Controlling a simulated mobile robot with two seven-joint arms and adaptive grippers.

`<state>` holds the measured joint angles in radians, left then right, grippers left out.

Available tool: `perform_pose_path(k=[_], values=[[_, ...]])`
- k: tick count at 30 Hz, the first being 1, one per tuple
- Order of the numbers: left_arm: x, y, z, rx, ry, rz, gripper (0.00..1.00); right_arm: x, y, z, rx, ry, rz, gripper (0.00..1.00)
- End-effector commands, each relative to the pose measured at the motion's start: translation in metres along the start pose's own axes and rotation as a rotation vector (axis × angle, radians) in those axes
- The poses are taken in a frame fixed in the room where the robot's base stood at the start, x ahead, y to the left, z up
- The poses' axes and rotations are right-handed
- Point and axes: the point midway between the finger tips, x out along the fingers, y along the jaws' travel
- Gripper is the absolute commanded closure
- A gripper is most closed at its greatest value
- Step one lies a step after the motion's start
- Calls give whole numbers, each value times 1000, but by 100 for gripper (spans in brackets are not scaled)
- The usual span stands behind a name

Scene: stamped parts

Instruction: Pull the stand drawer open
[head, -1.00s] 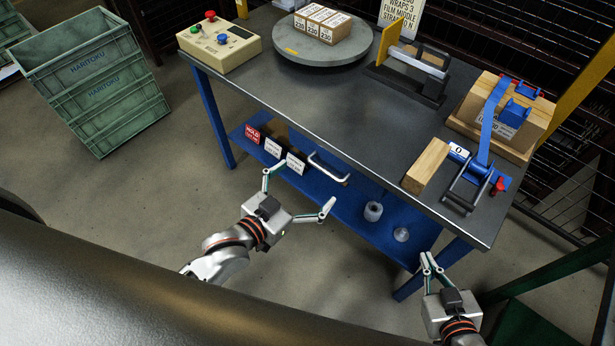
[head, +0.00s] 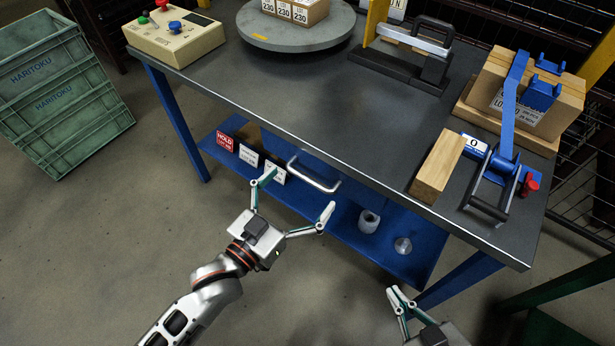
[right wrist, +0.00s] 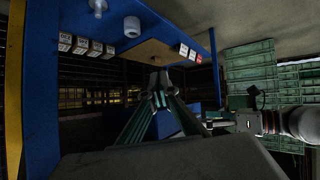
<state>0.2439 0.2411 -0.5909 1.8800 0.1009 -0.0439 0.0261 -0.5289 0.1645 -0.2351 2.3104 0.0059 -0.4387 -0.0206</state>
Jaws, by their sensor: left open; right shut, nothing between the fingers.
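The stand drawer shows by its silver bar handle (head: 313,172), just below the front edge of the dark-topped blue stand (head: 320,108). Most of the drawer front is hidden under the top. My left gripper (head: 296,197) is open and empty in front of the handle, one finger on each side of it in the picture, apart from it as far as I can see. My right gripper (head: 398,300) is shut and empty, low at the stand's front right leg. It also shows in the right wrist view (right wrist: 158,80).
A turntable (head: 296,28), control box (head: 173,38) and strapping tool (head: 497,175) stand on top. Green crates (head: 60,95) are left. The front floor is clear.

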Motion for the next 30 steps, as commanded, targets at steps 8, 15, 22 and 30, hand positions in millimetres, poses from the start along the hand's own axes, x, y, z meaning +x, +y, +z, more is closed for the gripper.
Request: perform_pose_path(k=[8, 15, 22, 30], values=[[29, 0, 2, -3, -2, 0, 2, 2, -5, -3, 16, 11, -8, 100], [32, 0, 1, -2, -2, 0, 2, 2, -6, -4, 18, 14, -9, 100], [32, 0, 1, -2, -2, 0, 41, 2, -6, -4, 18, 14, -9, 100], [24, 1, -1, 0, -1, 1, 47, 1, -3, -11, 11, 25, -4, 100]])
